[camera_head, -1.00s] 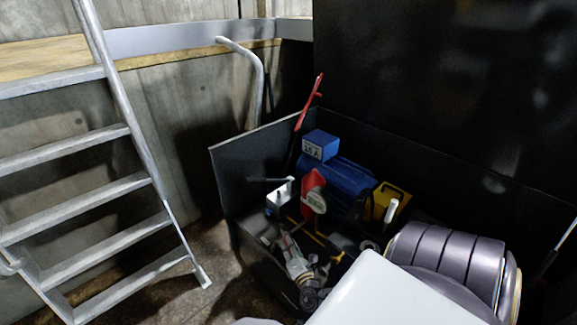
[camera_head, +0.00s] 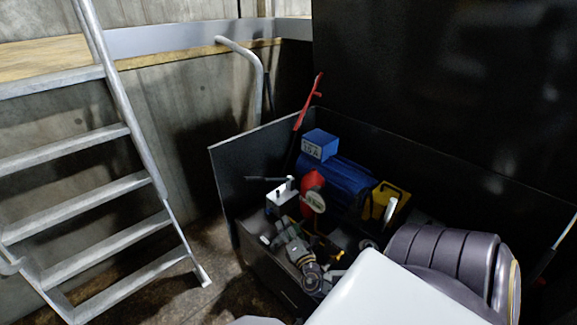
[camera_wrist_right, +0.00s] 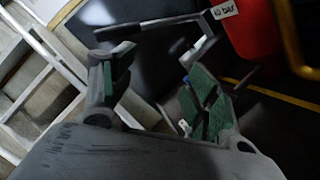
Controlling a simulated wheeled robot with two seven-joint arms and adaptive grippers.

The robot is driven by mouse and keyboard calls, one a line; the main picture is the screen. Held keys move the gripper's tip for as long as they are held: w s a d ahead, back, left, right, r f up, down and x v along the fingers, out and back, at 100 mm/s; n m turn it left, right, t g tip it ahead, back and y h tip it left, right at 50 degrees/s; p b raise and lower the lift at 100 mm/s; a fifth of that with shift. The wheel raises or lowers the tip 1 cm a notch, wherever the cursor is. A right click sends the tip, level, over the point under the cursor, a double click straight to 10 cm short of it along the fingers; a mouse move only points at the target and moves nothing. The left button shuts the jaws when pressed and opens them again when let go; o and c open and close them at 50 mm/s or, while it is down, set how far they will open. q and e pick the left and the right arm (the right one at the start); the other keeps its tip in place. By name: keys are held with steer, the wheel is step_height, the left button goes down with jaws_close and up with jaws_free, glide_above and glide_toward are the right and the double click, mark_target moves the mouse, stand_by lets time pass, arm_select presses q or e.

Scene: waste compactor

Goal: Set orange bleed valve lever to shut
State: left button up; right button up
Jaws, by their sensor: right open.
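My right gripper (camera_head: 276,232) is open and empty, in front of the machinery in the head view. In the right wrist view its green-padded fingers (camera_wrist_right: 155,90) stand wide apart with nothing between them. A black-handled lever (camera_wrist_right: 150,28) lies across the top of that view, just beyond the fingertips, and joins a grey bracket. In the head view a black handle (camera_head: 265,179) sits on a white block (camera_head: 281,197), beyond the gripper. I cannot make out a clearly orange lever. My left gripper is out of view.
A red part (camera_head: 311,181) and a blue motor (camera_head: 344,188) stand behind the gripper, with a yellow block (camera_head: 386,201) to their right. A dark panel (camera_head: 250,152) walls off the machinery. A metal ladder (camera_head: 95,206) stands at left, with open floor between.

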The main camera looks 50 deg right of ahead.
steer(key=shift+s+a+r, duration=0.2)
steer(key=shift+s+a, duration=0.1)
steer(key=shift+s, duration=0.05)
steer(key=c, duration=0.3)
steer(key=shift+w+d, duration=0.15)
steer(key=shift+w, duration=0.15)
steer(key=shift+c, duration=0.2)
steer(key=shift+s, duration=0.1)
